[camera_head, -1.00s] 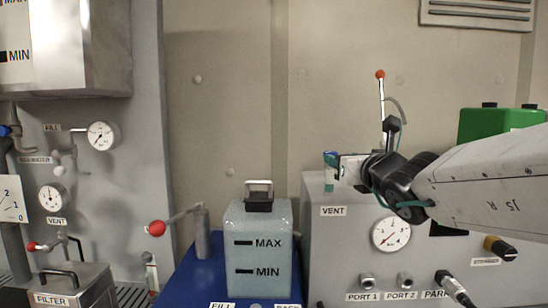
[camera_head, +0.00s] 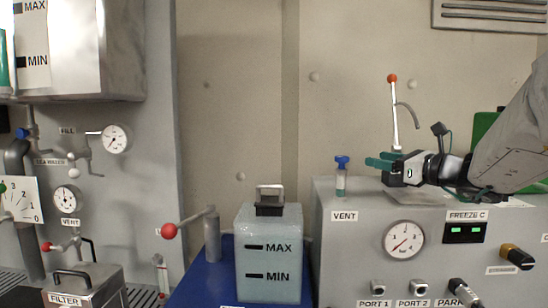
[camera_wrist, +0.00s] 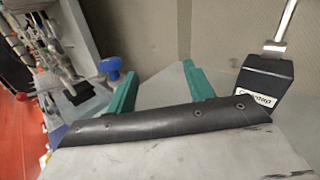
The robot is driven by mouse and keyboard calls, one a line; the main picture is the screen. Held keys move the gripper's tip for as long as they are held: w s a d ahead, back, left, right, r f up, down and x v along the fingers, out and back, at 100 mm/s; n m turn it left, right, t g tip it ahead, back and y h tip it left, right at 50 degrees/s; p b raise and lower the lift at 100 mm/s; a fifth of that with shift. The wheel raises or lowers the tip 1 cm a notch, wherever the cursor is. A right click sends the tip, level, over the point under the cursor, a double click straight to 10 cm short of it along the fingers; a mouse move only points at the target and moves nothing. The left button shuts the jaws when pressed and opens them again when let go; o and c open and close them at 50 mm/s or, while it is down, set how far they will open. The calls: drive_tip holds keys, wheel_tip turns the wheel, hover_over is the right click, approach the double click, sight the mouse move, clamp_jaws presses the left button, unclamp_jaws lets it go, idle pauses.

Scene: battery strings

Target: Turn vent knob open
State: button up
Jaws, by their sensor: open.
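The vent knob (camera_head: 342,162) is a blue handle on a pale stem. It stands upright on top of the grey cabinet, above the VENT label (camera_head: 344,216). My gripper (camera_head: 378,160) is to the right of the knob, with its teal fingers pointing left towards it and a gap between them. In the wrist view the blue knob (camera_wrist: 110,68) shows beyond the left finger, outside the jaws. My gripper (camera_wrist: 160,78) is open and empty there. The knob's lower part is partly hidden in the wrist view.
A lever with an orange ball (camera_head: 393,78) rises close by my gripper; its dark base block (camera_wrist: 263,85) is at the right in the wrist view. A gauge (camera_head: 404,239) is on the cabinet front. A translucent tank (camera_head: 268,262) stands left.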

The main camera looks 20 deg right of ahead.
sight(342, 157)
drive_tip(key=w+a+g+y, duration=0.1)
drive_tip(key=a, duration=0.2)
drive_tip(key=w+a+n+g+y, duration=0.1)
drive_tip(key=a+y, duration=0.1)
drive_tip(key=a, duration=0.1)
drive_tip(key=w+a+n+y, duration=0.1)
drive_tip(key=w+a+y, duration=0.1)
drive_tip(key=a, duration=0.1)
drive_tip(key=shift+a+r+g, duration=0.3)
drive_tip(key=shift+g, duration=0.1)
drive_tip(key=c, duration=0.9)
